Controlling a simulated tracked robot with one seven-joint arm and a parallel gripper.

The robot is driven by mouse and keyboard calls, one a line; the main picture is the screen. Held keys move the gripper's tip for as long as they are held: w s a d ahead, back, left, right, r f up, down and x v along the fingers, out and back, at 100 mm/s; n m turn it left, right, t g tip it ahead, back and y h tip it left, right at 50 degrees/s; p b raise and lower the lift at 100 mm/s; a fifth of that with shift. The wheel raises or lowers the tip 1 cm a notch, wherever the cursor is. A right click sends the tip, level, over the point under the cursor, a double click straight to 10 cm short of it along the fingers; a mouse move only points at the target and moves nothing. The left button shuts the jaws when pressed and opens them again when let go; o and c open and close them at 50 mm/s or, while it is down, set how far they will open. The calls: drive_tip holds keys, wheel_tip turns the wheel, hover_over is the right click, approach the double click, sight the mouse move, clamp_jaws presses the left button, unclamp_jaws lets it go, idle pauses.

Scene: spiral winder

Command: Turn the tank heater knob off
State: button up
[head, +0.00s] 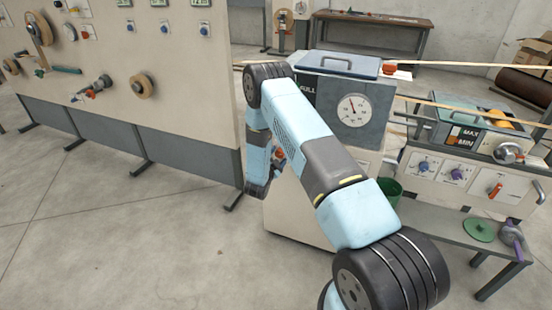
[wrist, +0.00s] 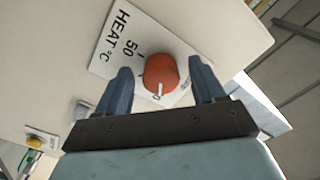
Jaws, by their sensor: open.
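The heater knob (wrist: 161,74) is round and orange-red, on a white plate (wrist: 113,40) marked "HEAT °C" and "50". Its white pointer line is at the lower side in the wrist view, close to what looks like a "0" mark. My gripper (wrist: 160,68) is open, with one finger on each side of the knob. I cannot tell whether the fingers touch it. In the head view my arm hides most of the gripper and the knob. The tank cabinet (head: 300,205) with a blue lid (head: 338,64) and a dial gauge (head: 354,110) stands behind my arm.
A large control panel (head: 130,60) with knobs and spools stands at the left. A second unit (head: 445,170) marked MAX and MIN is at the right, beside a green bucket (head: 388,192). A low table (head: 460,232) is below it. The left floor is clear.

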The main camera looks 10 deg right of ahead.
drive_tip(key=c, duration=1)
drive_tip(key=shift+c, duration=0.3)
drive_tip(key=n, duration=0.5)
drive_tip(key=shift+f+n, duration=0.1)
drive_tip(key=shift+n, duration=0.3)
drive_tip(key=n, duration=0.6)
